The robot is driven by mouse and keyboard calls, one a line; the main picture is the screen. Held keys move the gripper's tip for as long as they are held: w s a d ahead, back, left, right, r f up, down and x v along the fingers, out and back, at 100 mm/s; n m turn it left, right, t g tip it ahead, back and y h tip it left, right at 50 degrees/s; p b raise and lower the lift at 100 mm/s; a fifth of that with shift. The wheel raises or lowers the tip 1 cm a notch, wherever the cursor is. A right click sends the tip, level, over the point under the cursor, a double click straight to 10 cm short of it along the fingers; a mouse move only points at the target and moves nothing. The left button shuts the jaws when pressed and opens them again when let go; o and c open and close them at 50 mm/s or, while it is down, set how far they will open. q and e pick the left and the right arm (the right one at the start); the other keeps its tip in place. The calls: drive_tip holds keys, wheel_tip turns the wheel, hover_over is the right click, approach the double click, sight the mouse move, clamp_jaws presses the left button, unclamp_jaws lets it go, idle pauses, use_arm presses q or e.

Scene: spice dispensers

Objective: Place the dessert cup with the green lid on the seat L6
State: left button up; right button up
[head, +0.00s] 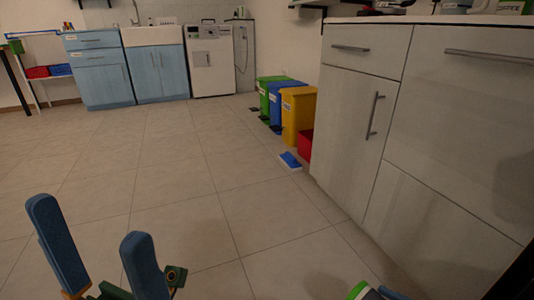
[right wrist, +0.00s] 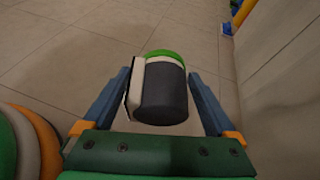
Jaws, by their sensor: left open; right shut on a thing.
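The dessert cup (right wrist: 166,98) shows in the right wrist view as a dark cylinder with a white band and a green lid at its far end. My right gripper (right wrist: 158,76) is shut on the cup, which sits between the two blue fingers. In the head view, the green lid (head: 357,290) just shows at the bottom edge; most of the cup is cut off. My left gripper (head: 88,220) is open and empty at the lower left, above the floor. I cannot make out seat L6 in either view.
A light cabinet (head: 352,132) with a counter fills the right side. Green, blue and yellow bins (head: 298,112) and a red box (head: 305,143) stand beside it. Blue cabinets (head: 98,76), a sink and a white appliance (head: 210,66) line the back wall.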

drive_tip(key=s+a+r+n+g+y, duration=0.1)
drive_tip(key=s+a+r+n, duration=0.1)
drive_tip(key=r, duration=0.4)
drive_tip(key=s+a+r+n+g+y, duration=0.2)
drive_tip(key=s+a+r, duration=0.1)
drive_tip(key=r, duration=0.3)
drive_tip(key=shift+a+r, duration=0.15)
drive_tip(key=shift+r, duration=0.2)
